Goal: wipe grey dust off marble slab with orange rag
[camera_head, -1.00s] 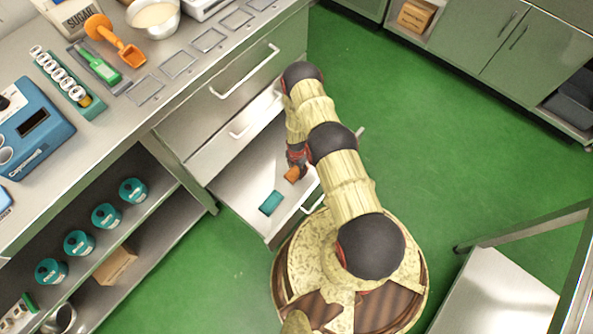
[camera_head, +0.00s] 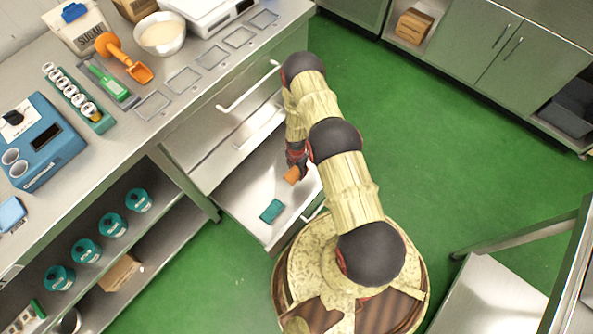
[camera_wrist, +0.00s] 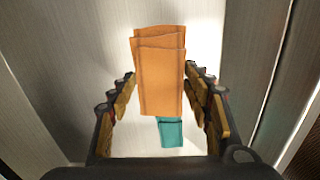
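The orange rag (camera_head: 292,174) is at my gripper (camera_head: 297,157), over the open lower drawer (camera_head: 240,196). In the wrist view the folded orange rag (camera_wrist: 158,72) fills the space between the two fingertips (camera_wrist: 160,80), which lie against its side edges. It looks nearer to the camera than the teal cloth (camera_wrist: 172,133), which it partly covers. The teal cloth (camera_head: 271,210) lies on the drawer floor. I see no marble slab and no grey dust in these frames.
The steel counter (camera_head: 145,133) holds an orange scoop (camera_head: 137,71), a bowl (camera_head: 162,33), a sugar bag (camera_head: 82,28) and a blue machine (camera_head: 38,140). Teal tins (camera_head: 138,200) stand on the shelf below. A steel table (camera_head: 495,295) stands lower right.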

